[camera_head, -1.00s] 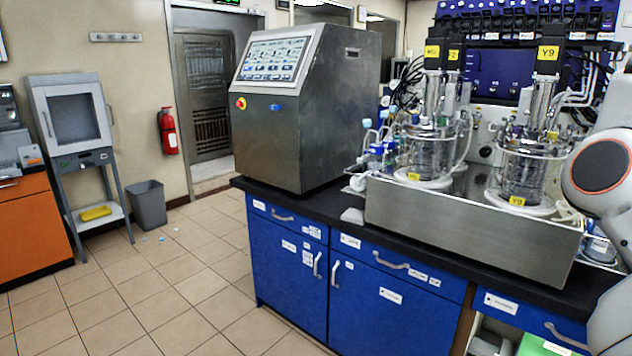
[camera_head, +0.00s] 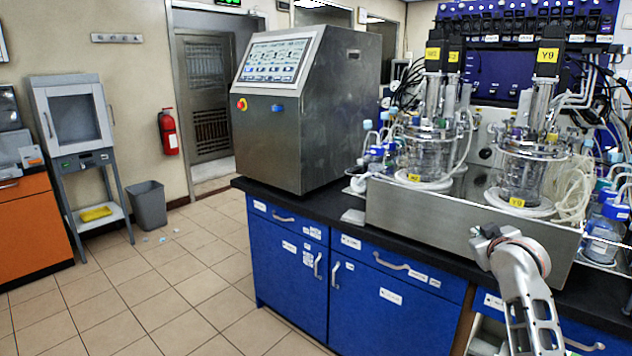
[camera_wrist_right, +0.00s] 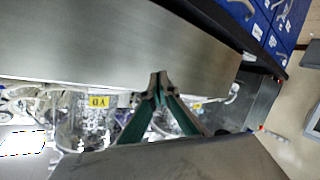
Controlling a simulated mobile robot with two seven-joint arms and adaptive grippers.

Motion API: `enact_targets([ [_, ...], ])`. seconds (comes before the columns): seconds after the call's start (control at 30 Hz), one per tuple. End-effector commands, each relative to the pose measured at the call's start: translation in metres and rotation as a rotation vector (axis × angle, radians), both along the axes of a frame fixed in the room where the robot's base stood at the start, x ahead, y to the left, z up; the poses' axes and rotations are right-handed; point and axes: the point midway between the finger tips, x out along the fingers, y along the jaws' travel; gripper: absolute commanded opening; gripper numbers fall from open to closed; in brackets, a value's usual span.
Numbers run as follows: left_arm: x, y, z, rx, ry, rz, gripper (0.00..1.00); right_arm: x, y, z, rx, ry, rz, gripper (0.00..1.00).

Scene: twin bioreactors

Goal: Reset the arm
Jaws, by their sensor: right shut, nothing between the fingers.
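My right arm reaches in from the lower right of the head view. My right gripper (camera_head: 482,240) is in front of the steel tray (camera_head: 425,212) that carries the twin reactors. In the right wrist view the right gripper (camera_wrist_right: 158,80) has its fingertips together, with nothing between them. The steel tray wall (camera_wrist_right: 120,40) fills much of that view beyond the fingers. The left glass reactor (camera_head: 428,155) and the right glass reactor (camera_head: 520,175), labelled Y9, stand upright in the tray. My left gripper is not in view.
A steel control cabinet with a screen (camera_head: 290,115) stands on the black bench top (camera_head: 320,205), left of the tray. Capped bottles (camera_head: 607,225) and tubing are at the right end. Blue drawers (camera_head: 385,300) are below. The tiled floor (camera_head: 190,270) at left is mostly clear.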

Motion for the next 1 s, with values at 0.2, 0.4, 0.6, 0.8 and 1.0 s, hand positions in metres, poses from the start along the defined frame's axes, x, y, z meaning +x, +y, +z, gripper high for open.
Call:
enact_targets([
  [0.2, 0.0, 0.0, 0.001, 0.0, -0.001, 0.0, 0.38, -0.058, 0.041, -0.135, 0.002, 0.075, 0.07, 0.0],
  [0.4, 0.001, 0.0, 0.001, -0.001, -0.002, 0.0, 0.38, -0.133, 0.084, -0.235, 0.033, 0.135, 0.143, 0.0],
  [0.6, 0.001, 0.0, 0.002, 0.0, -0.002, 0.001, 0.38, -0.229, 0.129, -0.315, 0.095, 0.197, 0.22, 0.0],
  [0.8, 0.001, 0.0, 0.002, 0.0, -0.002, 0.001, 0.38, -0.336, 0.175, -0.369, 0.187, 0.259, 0.283, 0.0],
  [1.0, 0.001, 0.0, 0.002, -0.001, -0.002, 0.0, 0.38, -0.417, 0.208, -0.39, 0.271, 0.302, 0.319, 0.0],
])
